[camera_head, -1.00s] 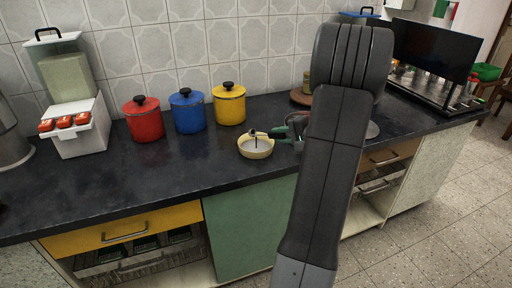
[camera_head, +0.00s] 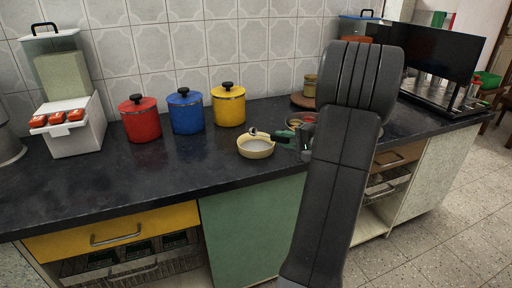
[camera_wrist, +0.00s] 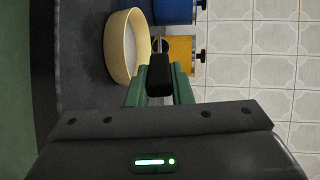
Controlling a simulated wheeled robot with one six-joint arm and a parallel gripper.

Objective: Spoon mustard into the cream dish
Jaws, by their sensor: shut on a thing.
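The cream dish (camera_head: 256,149) is a shallow round bowl standing on the dark counter in front of the yellow pot. In the wrist view the cream dish (camera_wrist: 118,48) lies just beyond and left of the fingers. My gripper (camera_head: 284,137), with green fingers, is shut on the black handle of a spoon (camera_wrist: 159,76). The spoon's small round head (camera_head: 252,132) shows above the dish's back rim, apart from the dish floor. What the spoon head carries is too small to tell. I cannot make out the mustard for certain.
Red (camera_head: 141,119), blue (camera_head: 186,111) and yellow (camera_head: 229,105) lidded pots stand behind the dish by the tiled wall. A round dish (camera_head: 302,119) is partly hidden behind my gripper. The counter left of the dish is clear.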

